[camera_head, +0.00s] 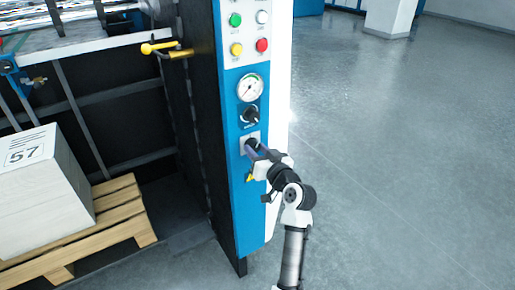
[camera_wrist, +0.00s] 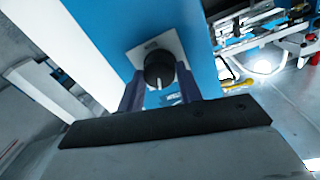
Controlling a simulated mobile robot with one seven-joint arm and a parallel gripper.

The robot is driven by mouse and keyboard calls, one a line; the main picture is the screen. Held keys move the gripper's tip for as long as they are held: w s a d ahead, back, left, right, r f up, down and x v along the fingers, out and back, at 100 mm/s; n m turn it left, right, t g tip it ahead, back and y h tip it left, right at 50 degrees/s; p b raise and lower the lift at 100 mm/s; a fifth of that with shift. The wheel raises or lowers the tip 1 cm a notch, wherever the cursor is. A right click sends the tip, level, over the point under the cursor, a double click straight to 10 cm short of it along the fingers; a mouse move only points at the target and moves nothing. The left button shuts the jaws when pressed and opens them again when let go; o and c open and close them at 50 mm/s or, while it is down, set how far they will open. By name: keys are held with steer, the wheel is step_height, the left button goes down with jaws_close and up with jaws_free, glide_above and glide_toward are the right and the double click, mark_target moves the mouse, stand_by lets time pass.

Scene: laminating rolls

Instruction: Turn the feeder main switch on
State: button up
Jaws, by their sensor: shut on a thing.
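The feeder main switch is a black rotary knob (camera_wrist: 158,68) on a pale square plate (camera_wrist: 143,54), set in the blue panel (camera_wrist: 192,30). In the wrist view, the dark fingers of my gripper (camera_wrist: 160,88) stand on either side of the knob and are shut on it. In the head view, my gripper (camera_head: 257,150) reaches the panel from the right, below the pressure gauge. It covers most of the switch there, and only part of its plate (camera_head: 243,141) shows. I cannot tell the knob's setting for sure.
Above the switch are another black knob (camera_head: 250,115), a round gauge (camera_head: 250,87) and several coloured buttons (camera_head: 236,19). A yellow handle (camera_head: 160,47) sticks out at the left. A paper stack (camera_head: 45,195) lies on a wooden pallet (camera_head: 125,212). The floor at right is clear.

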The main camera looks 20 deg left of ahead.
steer(key=m+p, duration=0.2)
steer(key=m, duration=0.1)
steer(key=shift+r+m, duration=0.15)
steer(key=shift+m, duration=0.25)
steer(key=m+p, duration=0.2)
steer(key=m, duration=0.1)
steer(key=m+p, duration=0.2)
steer(key=shift+m+g, duration=0.3)
steer(key=shift+m, duration=0.1)
steer(key=shift+w+d+m+p, duration=0.1)
steer(key=shift+m+p, duration=1)
steer(key=shift+m, duration=0.5)
steer(key=o, duration=1)
